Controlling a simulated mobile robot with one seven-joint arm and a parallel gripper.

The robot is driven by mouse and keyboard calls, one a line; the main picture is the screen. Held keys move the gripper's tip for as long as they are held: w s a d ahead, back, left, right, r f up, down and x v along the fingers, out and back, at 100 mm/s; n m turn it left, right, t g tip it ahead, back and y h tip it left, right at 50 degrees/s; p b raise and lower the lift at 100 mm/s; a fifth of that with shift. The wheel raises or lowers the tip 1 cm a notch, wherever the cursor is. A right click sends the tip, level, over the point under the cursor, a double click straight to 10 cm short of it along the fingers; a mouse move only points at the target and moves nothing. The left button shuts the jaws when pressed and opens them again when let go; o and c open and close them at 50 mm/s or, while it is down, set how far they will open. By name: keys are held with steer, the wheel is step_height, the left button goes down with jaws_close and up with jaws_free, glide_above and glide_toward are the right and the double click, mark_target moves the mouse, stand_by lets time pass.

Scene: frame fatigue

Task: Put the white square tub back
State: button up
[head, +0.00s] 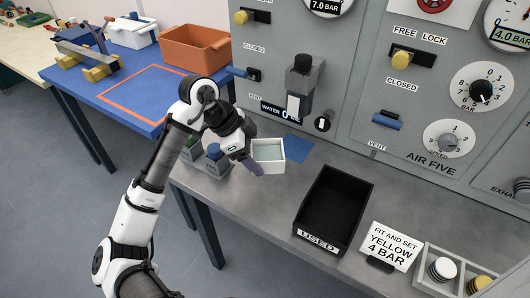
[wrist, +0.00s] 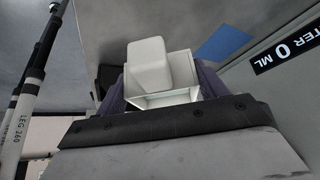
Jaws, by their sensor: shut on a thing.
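The white square tub (head: 267,143) is at my gripper (head: 254,160), above the left part of the grey bench. Its open top shows a pale inside in the head view; I cannot tell whether it holds anything. My gripper is shut on the tub, with a purple finger along its near left side. In the wrist view the white tub (wrist: 148,62) sits between the purple fingers. A blue square (head: 298,150) is on the bench just right of the tub, partly hidden by it; it also shows in the wrist view (wrist: 222,44).
A black USED tray (head: 307,235) stands on the bench to the right, before a sign (head: 390,246) and a grey holder (head: 425,278). The valve panel (head: 350,130) rises behind.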

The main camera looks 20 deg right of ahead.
stand_by(0.5)
steer(key=b, duration=0.5)
glide_toward(262, 184)
steer(key=shift+d+r+x, duration=0.1)
steer(key=shift+d+x, duration=0.05)
steer(key=shift+x, duration=1.1)
steer(key=shift+d+r+x, duration=0.1)
steer(key=shift+d+x, duration=0.1)
steer(key=shift+x, duration=1.05)
steer(key=shift+f+b, duration=0.7)
steer(key=shift+f, duration=0.05)
steer(key=o, duration=1.2)
steer(key=shift+c, duration=0.2)
steer(key=shift+r, duration=0.1)
steer(key=v, duration=1.3)
steer(key=shift+a+r, duration=0.15)
steer(key=shift+r, duration=0.2)
